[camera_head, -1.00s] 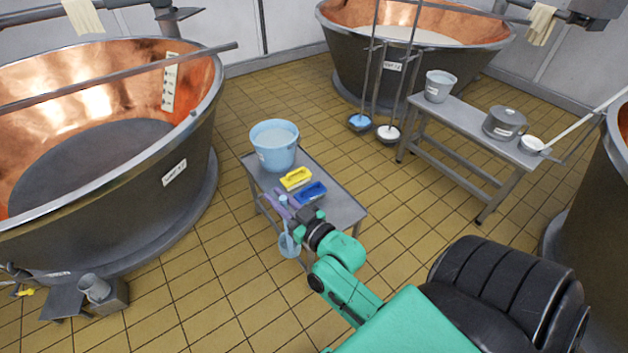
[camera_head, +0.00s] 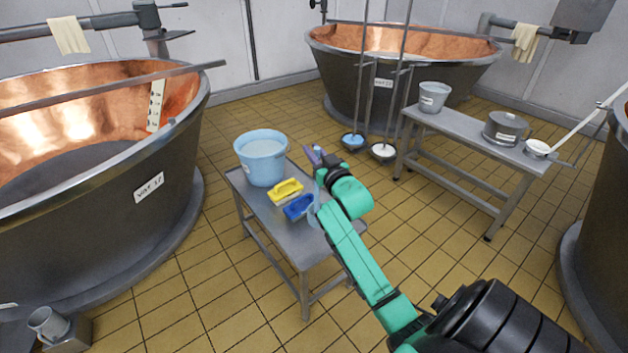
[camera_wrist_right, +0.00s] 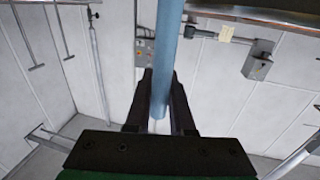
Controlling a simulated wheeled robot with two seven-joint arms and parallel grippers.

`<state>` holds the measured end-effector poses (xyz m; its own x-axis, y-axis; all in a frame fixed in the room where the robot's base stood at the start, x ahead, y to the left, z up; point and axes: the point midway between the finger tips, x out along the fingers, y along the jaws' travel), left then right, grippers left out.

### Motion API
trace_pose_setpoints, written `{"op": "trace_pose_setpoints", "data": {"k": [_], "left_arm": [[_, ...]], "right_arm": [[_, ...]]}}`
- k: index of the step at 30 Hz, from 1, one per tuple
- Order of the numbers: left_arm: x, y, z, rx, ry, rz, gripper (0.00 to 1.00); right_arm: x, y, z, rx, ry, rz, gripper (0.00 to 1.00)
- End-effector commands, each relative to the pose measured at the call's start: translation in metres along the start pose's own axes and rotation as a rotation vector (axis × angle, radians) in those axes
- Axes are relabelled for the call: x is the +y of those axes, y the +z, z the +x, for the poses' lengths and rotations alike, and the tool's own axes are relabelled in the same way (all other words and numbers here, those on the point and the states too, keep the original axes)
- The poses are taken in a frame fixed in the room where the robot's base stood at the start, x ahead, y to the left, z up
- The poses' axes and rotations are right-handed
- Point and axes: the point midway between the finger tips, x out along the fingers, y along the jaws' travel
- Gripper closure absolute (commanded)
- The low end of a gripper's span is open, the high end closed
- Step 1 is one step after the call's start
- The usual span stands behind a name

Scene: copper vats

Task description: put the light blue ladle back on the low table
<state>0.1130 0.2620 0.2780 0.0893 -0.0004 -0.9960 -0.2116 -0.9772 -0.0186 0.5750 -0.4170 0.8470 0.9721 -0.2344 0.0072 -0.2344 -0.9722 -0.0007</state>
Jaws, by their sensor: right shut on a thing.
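The low table (camera_head: 318,246) is a grey metal table at the centre of the head view. My right gripper (camera_head: 315,152) is raised at the table's right side and is shut on the light blue ladle (camera_head: 315,216). The ladle hangs down from the gripper, partly hidden behind my arm. Whether its bowl touches the table I cannot tell. In the right wrist view the ladle's light blue handle (camera_wrist_right: 167,65) runs between the two dark fingers. My left gripper is not in view.
A light blue bucket (camera_head: 262,160), a yellow brush (camera_head: 286,191) and a blue brush (camera_head: 298,207) occupy the table's back and middle. Its front is clear. A long bench (camera_head: 470,138) with pots stands right. Copper vats (camera_head: 160,215) surround the floor.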

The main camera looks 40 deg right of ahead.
Motion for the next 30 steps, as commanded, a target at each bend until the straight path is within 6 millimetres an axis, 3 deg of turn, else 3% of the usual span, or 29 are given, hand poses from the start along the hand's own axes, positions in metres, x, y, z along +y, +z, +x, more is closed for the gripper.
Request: {"op": "trace_pose_setpoints", "data": {"k": [1, 11, 20, 21, 23, 30], "left_arm": [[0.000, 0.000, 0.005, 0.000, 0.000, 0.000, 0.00], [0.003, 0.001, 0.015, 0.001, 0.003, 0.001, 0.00], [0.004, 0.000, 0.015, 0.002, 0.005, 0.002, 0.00], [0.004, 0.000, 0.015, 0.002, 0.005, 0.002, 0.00], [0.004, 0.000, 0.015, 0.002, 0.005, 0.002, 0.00], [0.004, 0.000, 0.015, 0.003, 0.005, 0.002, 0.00]], "right_arm": [[0.000, 0.017, 0.000, -0.001, 0.001, 0.002, 1.00], [0.000, 0.076, 0.000, 0.000, 0.000, -0.001, 1.00], [0.000, 0.080, -0.001, 0.003, -0.001, -0.001, 1.00], [0.000, 0.081, -0.001, 0.002, -0.001, -0.001, 0.71], [0.000, 0.081, -0.001, 0.002, -0.001, -0.001, 0.49], [0.000, 0.080, -0.001, 0.002, -0.001, -0.001, 0.49]]}}
